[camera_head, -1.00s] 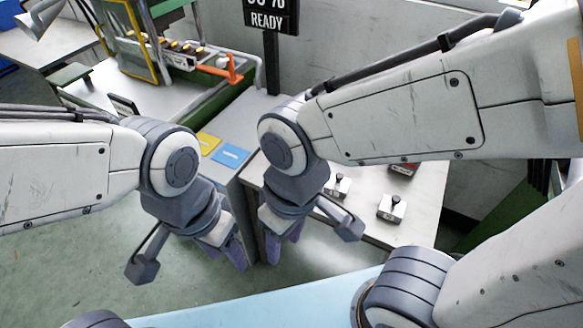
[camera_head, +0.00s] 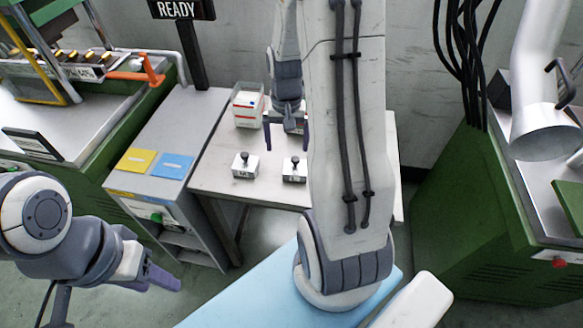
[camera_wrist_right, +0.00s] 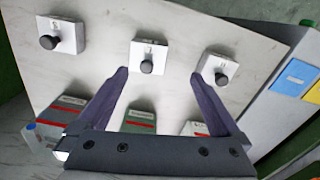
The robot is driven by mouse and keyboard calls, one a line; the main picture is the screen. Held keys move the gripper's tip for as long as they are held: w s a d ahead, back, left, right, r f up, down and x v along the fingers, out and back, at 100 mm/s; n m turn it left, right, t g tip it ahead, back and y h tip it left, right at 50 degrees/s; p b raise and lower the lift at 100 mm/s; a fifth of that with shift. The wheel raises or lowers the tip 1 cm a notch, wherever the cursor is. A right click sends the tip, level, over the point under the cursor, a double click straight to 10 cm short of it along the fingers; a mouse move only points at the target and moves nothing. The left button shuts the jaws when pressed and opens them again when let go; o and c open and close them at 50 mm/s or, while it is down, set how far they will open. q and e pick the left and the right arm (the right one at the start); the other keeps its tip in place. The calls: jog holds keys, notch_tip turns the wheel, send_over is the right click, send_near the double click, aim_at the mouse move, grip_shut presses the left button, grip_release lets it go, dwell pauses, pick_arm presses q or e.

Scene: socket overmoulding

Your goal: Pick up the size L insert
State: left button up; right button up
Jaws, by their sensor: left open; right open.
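Two white insert blocks with black knobs, the left one (camera_head: 245,167) and the middle one (camera_head: 294,170), stand on the pale table in the head view. The right wrist view shows three: right (camera_wrist_right: 216,71), middle (camera_wrist_right: 145,57) and left (camera_wrist_right: 52,37); my right arm hides the third in the head view. Their size letters are too small to read surely. My right gripper (camera_head: 287,138) is open and empty above the table, its fingers (camera_wrist_right: 160,78) pointing toward the middle and right blocks. My left gripper (camera_head: 160,277) is open and empty at the lower left, away from the table.
Bins with red-striped labels (camera_head: 248,107) stand at the table's back, close to my right gripper; one also shows in the wrist view (camera_wrist_right: 139,120). A grey cabinet carries yellow (camera_head: 136,161) and blue (camera_head: 174,166) cards. Green machines (camera_head: 470,210) flank the table.

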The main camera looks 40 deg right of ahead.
aim_at(295, 160)
jog(key=shift+s+d+f+m, duration=0.15)
jog(key=shift+d+f+m, duration=0.05)
jog(key=shift+d+f, duration=0.35)
jog(key=shift+s+d+f+m, duration=0.15)
jog(key=shift+d+f+m, duration=0.05)
jog(key=shift+d+f, duration=0.35)
notch_tip(295, 160, down, 4)
jog(key=shift+r, duration=0.2)
notch_tip(295, 160, down, 6)
jog(key=shift+w+d+r, duration=0.1)
jog(key=shift+d+r, duration=0.05)
grip_shut()
jog(key=shift+r, duration=0.1)
